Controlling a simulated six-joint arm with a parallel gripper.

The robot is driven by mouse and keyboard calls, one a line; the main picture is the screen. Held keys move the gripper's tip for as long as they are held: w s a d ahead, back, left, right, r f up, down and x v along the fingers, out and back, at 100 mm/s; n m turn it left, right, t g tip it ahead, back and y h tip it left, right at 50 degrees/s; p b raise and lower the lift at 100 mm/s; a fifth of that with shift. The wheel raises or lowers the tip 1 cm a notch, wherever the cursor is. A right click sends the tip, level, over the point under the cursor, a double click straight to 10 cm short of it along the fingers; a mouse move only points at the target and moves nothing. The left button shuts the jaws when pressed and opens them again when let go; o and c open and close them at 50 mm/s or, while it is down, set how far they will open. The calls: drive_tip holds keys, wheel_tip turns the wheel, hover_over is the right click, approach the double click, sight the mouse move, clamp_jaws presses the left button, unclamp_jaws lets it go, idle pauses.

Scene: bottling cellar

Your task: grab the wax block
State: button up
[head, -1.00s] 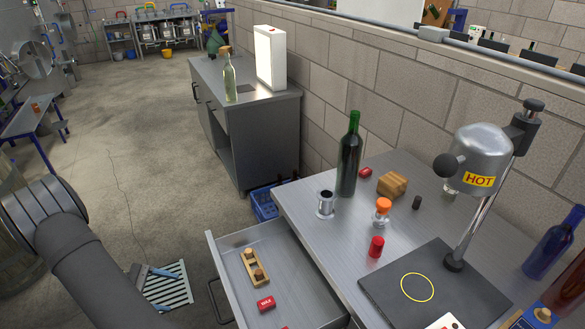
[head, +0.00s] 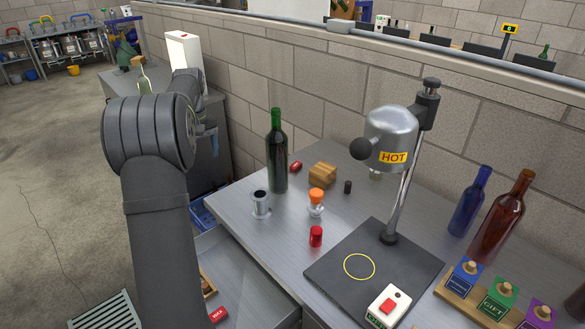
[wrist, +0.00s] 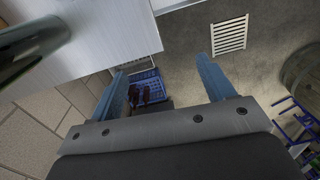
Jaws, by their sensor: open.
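The wax block is a small red block (head: 218,314) with white lettering, lying in the open drawer (head: 262,297) of the bench. In the head view my arm's grey link hides part of the drawer. My gripper (wrist: 163,72) shows in the wrist view with two blue fingers spread apart and nothing between them. It is up in the air, apart from the red block, which the wrist view does not show.
On the bench (head: 235,213) stand a dark green bottle (head: 277,155), a metal cup (head: 261,204), an orange-topped item (head: 316,201), a small red cylinder (head: 316,236) and a lamp-like heater marked HOT (head: 392,135). A blue crate (wrist: 150,85) sits on the floor.

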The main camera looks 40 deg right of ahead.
drive_tip(key=s+d+r+m+t+h, duration=0.1)
drive_tip(key=s+d+r+t, duration=0.1)
drive_tip(key=s+d+r, duration=0.5)
drive_tip(key=s+d+r+t, duration=0.25)
drive_tip(key=d+r, duration=0.25)
drive_tip(key=d, duration=0.5)
drive_tip(key=s+d+r+m+t+h, duration=0.1)
drive_tip(key=s+d+r+t, duration=0.1)
drive_tip(key=s+d+r, duration=0.5)
drive_tip(key=w+d+f, duration=0.2)
drive_tip(key=d+f, duration=0.4)
drive_tip(key=f, duration=0.2)
drive_tip(key=n+y, duration=0.1)
drive_tip(key=n, duration=0.1)
approach(296, 165)
drive_tip(key=x, duration=0.3)
drive_tip(key=shift+x, duration=2.85)
drive_tip(key=shift+d, duration=0.1)
